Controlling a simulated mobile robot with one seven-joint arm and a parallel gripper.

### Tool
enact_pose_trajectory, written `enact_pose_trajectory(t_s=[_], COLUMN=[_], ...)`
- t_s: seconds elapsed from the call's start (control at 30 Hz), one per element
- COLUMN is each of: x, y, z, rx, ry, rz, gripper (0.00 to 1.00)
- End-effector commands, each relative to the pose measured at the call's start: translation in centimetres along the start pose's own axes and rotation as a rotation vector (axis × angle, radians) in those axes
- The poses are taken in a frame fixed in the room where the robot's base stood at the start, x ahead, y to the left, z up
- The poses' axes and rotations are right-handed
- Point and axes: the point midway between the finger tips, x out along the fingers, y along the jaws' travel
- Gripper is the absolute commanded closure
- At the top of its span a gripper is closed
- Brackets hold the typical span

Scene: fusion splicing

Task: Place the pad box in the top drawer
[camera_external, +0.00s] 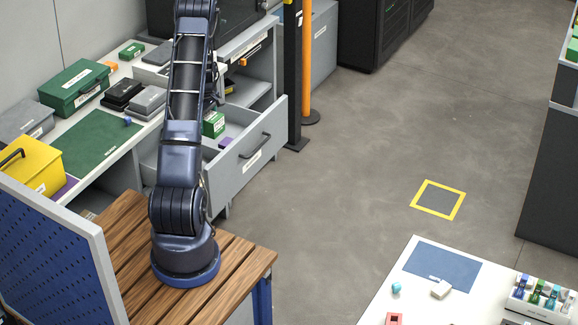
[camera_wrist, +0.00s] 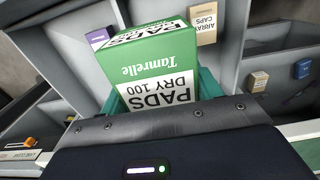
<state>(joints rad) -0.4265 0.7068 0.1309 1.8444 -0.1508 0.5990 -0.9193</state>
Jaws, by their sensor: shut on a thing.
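The pad box (camera_wrist: 150,62) is green and white and reads "PADS DRY 100". In the wrist view it sits between the teal fingers of my gripper (camera_wrist: 160,92), which is shut on it. In the external view the pad box (camera_external: 213,124) shows beside my arm, at the open top drawer (camera_external: 262,140). My gripper is hidden behind my arm there. The grey drawer is pulled out, with a dark handle on its front. I cannot tell whether the box touches the drawer floor.
A green case (camera_external: 74,86) and a yellow case (camera_external: 34,166) stand on the counter.

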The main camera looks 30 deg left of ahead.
Motion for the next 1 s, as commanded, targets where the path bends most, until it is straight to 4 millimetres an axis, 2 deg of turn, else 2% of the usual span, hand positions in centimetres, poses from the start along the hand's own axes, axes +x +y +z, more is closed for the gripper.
enact_pose_trajectory(t_s=[0.63,0.8,1.0], x=[13.3,15.4,16.4], y=[-0.1,0.0,0.0], z=[0.0,0.0,0.0], rx=[-0.001,0.000,0.000], ry=[-0.001,-0.001,-0.001], rz=[-0.002,0.000,0.000], gripper=[0.61,0.61,0.61])
